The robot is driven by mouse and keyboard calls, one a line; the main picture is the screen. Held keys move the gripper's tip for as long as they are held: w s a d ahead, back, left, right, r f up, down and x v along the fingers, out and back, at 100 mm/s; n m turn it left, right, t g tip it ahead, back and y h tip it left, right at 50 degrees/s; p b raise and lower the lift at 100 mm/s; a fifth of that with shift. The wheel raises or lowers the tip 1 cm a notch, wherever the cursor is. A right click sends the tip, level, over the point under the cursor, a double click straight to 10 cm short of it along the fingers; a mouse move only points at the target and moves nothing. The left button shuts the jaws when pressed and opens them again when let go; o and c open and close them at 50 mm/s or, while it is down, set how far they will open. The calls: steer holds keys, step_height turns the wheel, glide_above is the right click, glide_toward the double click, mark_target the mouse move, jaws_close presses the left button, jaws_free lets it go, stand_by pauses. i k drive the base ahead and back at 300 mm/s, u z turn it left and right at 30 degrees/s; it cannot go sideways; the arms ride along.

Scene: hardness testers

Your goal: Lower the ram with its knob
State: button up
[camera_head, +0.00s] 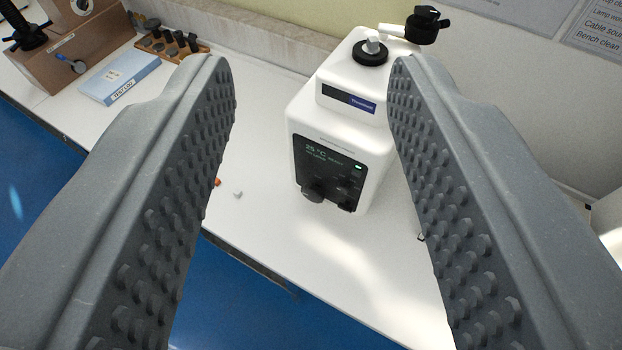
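My gripper (312,68) is open and empty, its two grey studded fingers on either side of the picture. Between and beyond the fingers stands a white machine (340,130) with a dark front panel reading 25 °C. On its top is a round black knob (370,52) with a pale cap. A black part (425,24) sits on a white arm behind it. No ram can be clearly made out; the brown machine is cut off by the picture edge.
A white bench (255,215) carries everything. A blue-and-white booklet (120,78) and a wooden rack (165,42) with dark pieces lie at the left. Small orange and white bits (238,194) lie near the bench's front edge. Blue floor (235,300) is below.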

mark_target(312, 192)
steer(key=u, duration=0.6)
steer(key=k, duration=1.2)
steer(key=z, duration=0.5)
steer(key=i, duration=1)
steer(key=u, duration=0.1)
